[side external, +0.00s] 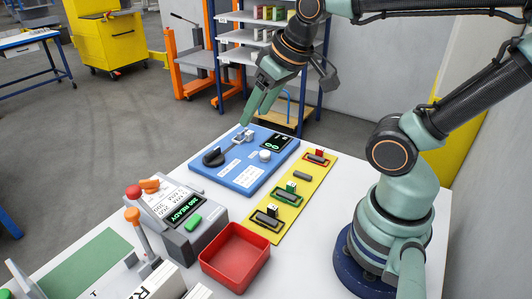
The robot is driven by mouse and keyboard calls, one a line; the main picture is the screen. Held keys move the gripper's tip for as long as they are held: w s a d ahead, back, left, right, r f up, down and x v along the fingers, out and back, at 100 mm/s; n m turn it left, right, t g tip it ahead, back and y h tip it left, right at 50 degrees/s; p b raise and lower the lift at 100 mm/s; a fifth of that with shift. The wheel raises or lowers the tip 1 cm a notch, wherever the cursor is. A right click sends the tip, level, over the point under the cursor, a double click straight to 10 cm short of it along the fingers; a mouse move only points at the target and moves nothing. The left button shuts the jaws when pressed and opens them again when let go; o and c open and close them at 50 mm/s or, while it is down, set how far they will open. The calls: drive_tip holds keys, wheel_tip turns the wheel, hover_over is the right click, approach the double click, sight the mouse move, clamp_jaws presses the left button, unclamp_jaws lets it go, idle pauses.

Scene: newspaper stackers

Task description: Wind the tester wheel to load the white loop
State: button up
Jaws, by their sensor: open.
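The blue tester board (243,168) lies on the white table. It carries a dark round part with an arm (213,157), a small white knob (264,155), a pale metal fitting (243,137) and a black display with green digits (276,143). I cannot tell for sure which part is the wheel. A yellow strip (282,212) beside it holds a white-tagged piece (272,210), a green-tagged piece (291,187) and a red-tagged piece (320,153). I cannot make out a white loop clearly. My gripper (254,116) is open and empty, above the board's far edge.
A red tray (235,256) sits at the table's front. A grey console (187,220) with a green "READY" screen and an orange-knobbed lever (138,228) stand at the left. Shelving (262,40) is behind the table. Bare white tabletop lies right of the strip.

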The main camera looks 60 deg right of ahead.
drive_tip(key=shift+s+a+f+n, duration=0.1)
drive_tip(key=shift+s+f+n, duration=0.15)
drive_tip(key=shift+n, duration=0.15)
